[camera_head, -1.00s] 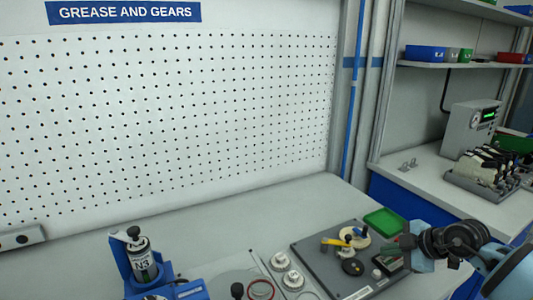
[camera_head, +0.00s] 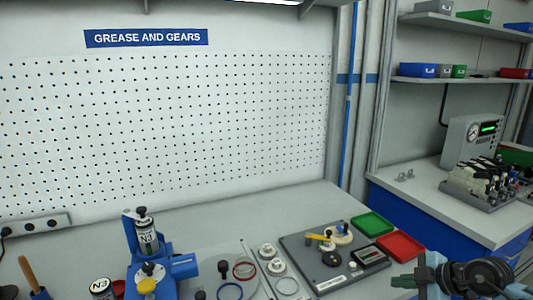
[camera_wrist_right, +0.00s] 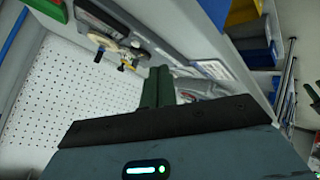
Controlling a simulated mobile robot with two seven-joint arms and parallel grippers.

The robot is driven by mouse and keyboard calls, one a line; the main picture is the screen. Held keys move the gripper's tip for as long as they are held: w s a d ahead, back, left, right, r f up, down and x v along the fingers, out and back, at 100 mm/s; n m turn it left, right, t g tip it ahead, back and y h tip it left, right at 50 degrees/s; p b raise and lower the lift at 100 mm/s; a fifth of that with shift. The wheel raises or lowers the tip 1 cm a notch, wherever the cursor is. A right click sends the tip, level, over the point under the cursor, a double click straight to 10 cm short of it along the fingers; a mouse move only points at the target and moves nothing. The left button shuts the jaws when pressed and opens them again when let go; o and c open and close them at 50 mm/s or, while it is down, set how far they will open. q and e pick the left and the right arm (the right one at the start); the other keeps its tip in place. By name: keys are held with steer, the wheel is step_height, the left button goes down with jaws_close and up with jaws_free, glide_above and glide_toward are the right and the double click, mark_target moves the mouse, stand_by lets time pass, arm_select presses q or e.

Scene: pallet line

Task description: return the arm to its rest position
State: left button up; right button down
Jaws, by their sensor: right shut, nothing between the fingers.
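My right arm comes in at the bottom right of the head view. Its right gripper (camera_head: 403,282) points left at the bench's front right, just in front of the red tray (camera_head: 400,245). In the right wrist view its two dark green fingers (camera_wrist_right: 158,88) are together with nothing between them. My left gripper is not in view.
A grey plate (camera_head: 300,262) with small parts lies on the bench, beside a green tray (camera_head: 372,224). A side bench (camera_head: 425,190) carries a machine (camera_head: 468,140).

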steer(key=s+a+f+m+t+y, duration=0.25)
steer(key=s+a+f, duration=0.2)
steer(key=a, duration=0.35)
steer(key=s+a+f+m+t+y, duration=0.1)
steer(key=s+a+f+t+y, duration=0.15)
steer(key=s+a+y, duration=0.4)
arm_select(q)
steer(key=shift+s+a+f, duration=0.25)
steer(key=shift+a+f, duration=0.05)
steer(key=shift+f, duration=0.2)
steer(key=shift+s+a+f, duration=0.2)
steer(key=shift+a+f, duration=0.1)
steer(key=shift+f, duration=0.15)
arm_select(e)
steer(key=s+f+m+g+h, duration=0.1)
steer(key=s+f+m+h, duration=0.4)
steer(key=s+f, duration=0.4)
steer(key=s+d+f+m+g+h, duration=0.1)
steer(key=s+f+m+h, duration=0.5)
steer(key=s, duration=0.9)
step_height(320, 180, down, 4)
steer(key=shift+d+f+g+h, duration=0.25)
steer(key=shift+g+h, duration=0.55)
steer(key=shift+h, duration=0.3)
